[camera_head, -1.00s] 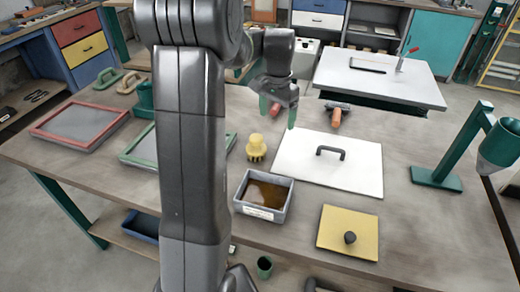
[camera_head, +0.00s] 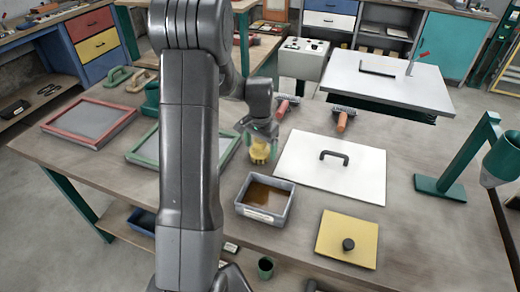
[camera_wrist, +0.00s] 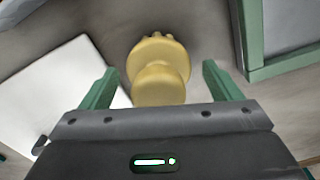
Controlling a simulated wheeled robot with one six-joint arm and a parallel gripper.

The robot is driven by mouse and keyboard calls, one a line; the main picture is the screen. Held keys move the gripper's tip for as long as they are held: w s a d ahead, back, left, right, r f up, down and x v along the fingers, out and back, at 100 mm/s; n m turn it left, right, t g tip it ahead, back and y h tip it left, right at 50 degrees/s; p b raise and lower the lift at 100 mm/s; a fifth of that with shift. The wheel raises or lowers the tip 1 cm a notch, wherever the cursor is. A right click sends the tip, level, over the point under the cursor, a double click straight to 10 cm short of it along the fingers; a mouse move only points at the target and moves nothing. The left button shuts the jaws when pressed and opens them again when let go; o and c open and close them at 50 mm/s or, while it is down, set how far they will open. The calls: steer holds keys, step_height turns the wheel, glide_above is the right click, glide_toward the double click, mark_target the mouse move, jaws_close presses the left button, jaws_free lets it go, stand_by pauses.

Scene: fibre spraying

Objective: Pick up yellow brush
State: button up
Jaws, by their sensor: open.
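The yellow brush (camera_head: 259,152) stands on the table behind the grey tray of brown liquid. It has a rounded knob on top and a wider scalloped base. My gripper (camera_head: 260,138) is right above it, and its fingers partly hide the brush's top in the head view. In the wrist view the brush (camera_wrist: 158,72) lies between the two green fingers of my gripper (camera_wrist: 155,85). The fingers are open, with a visible gap on each side of the brush.
The grey tray (camera_head: 243,208) sits just in front of the brush. A white board with a black handle (camera_head: 361,183) lies to the right. A green-framed screen (camera_head: 148,163) lies to the left, partly behind my arm. Two orange-handled tools (camera_head: 341,122) lie behind.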

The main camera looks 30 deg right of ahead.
steer(key=shift+f, duration=0.85)
steer(key=shift+c, duration=0.5)
steer(key=c, duration=1)
steer(key=shift+d+r, duration=0.1)
steer(key=shift+r, duration=0.05)
step_height(320, 180, up, 10)
steer(key=shift+f+b, duration=0.1)
steer(key=shift+b, duration=0.5)
